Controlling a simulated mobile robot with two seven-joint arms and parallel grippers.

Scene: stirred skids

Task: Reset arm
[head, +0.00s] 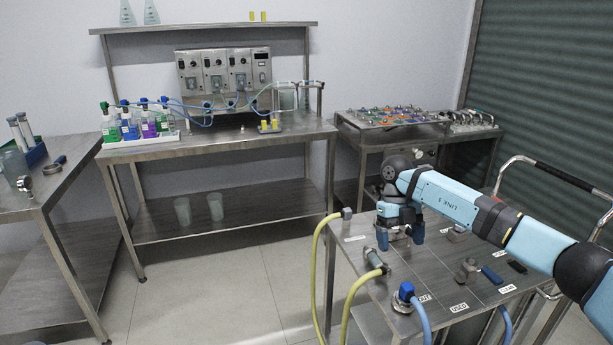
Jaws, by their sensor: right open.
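My right arm (448,197), light blue with dark joints, reaches in from the right over the steel-topped cart (437,268). My right gripper (400,238) points down at the cart's far left part, its two blue fingertips apart. A grey shape shows between or behind the fingers; I cannot tell whether it is a fitting or part of the gripper. The fingertips are close to the cart top, and contact is unclear. My left gripper is not in view.
On the cart stand a blue-capped fitting (405,293) with a blue hose, fittings with yellow hoses (320,262), a blue-handled valve (491,275) and small labels. A steel bench (225,143) with bottles and a pump panel (223,78) stands behind. Open floor (228,290) lies left of the cart.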

